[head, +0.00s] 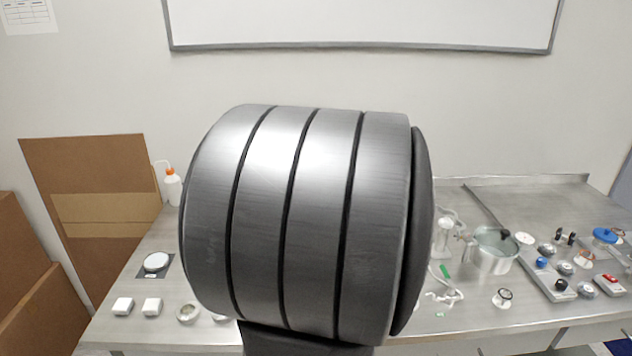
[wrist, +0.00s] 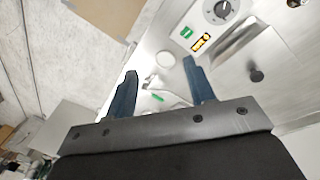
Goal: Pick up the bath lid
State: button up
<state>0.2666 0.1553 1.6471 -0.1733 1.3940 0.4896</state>
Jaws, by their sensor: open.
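My gripper (wrist: 160,67) is open in the wrist view, with two dark blue fingers apart and nothing between them. A shiny metal surface with a black knob (wrist: 257,75) lies right of the fingers; it looks like the bath lid, though its outline is unclear. Beside it is a metal panel with a dial (wrist: 222,10), a green switch and a yellow label. The fingers are apart from the knob in the picture. In the head view my arm's large grey link covers the middle of the bench, and my gripper is hidden.
The steel bench (head: 465,335) holds a pot with a glass lid (head: 495,250) at right, with several small knobbed items beyond it. A wash bottle (head: 172,188) and small white blocks (head: 123,306) stand at left. Brown boards (head: 100,220) lean on the wall.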

jog(key=w+a+r+t, duration=0.1)
jog(key=w+a+r, duration=0.15)
jog(key=w, duration=0.65)
jog(key=w+a+r+t, duration=0.1)
jog(key=w+a+r, duration=0.15)
jog(key=w, duration=0.65)
jog(key=shift+m, duration=0.4)
jog(key=f, duration=0.8)
jog(key=w+d+f, duration=0.1)
jog(key=f, duration=0.3)
jog(key=shift+w+f, duration=0.1)
jog(key=shift+f, duration=0.1)
jog(key=f, duration=0.5)
jog(key=shift+w+d+f, duration=0.1)
jog(key=shift+w, duration=0.25)
grip_shut()
jog(key=shift+r, duration=0.2)
